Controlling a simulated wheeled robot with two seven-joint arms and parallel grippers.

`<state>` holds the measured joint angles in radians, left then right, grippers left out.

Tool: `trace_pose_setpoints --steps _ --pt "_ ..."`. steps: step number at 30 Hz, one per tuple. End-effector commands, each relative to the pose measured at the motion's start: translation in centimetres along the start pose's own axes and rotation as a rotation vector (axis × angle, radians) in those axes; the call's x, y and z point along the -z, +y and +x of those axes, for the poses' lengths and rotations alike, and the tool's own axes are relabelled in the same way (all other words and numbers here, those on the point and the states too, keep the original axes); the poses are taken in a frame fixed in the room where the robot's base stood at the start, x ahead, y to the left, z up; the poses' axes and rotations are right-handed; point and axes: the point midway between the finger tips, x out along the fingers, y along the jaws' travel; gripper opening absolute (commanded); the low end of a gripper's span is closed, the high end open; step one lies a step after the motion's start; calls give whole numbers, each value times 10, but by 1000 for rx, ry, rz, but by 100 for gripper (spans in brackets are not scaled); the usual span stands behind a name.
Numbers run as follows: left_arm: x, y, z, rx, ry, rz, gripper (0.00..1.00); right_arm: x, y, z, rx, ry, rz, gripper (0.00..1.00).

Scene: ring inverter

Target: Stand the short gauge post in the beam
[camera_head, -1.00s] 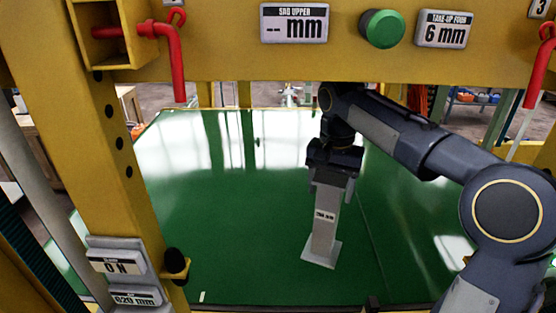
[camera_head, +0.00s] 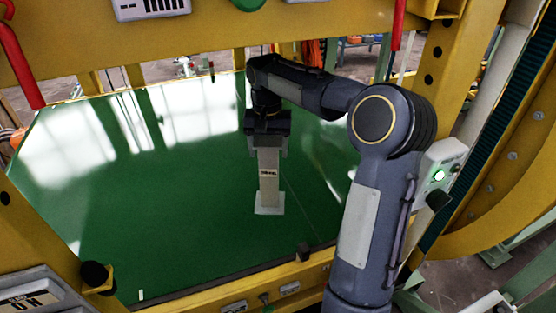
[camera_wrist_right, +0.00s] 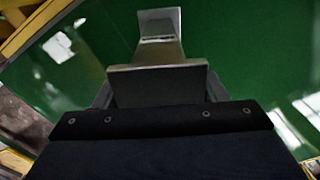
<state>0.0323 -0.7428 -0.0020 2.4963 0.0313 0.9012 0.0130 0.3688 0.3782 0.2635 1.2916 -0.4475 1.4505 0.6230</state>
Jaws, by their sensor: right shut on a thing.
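The short gauge post (camera_head: 269,185) is a pale grey upright column with a small dark label near its top and a wider flat foot. It appears upright over the green belt (camera_head: 200,220); I cannot tell whether its foot touches the surface. My right gripper (camera_head: 267,150) is shut on the upper part of the post from above. In the right wrist view the post (camera_wrist_right: 160,28) extends away from the gripper (camera_wrist_right: 160,85), with its foot at the far end. My left gripper is not in view.
A yellow frame surrounds the green surface, with a crossbeam (camera_head: 240,35) above and a front rail (camera_head: 225,295) below. Red handles (camera_head: 20,60) hang from the crossbeam. The green surface around the post is clear.

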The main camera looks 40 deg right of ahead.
Motion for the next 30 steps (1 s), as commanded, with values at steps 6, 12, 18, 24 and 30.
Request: trace_pose_setpoints --steps 6,12,18,24,30 --pt "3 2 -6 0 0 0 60 17 16 28 1 -1 0 11" --pt "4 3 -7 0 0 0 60 24 22 39 0 0 0 11" --pt "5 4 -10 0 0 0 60 27 26 64 -1 -1 -1 11" --pt "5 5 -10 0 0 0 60 27 25 75 0 3 -1 11" --pt "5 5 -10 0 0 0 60 28 25 75 0 3 -1 11"
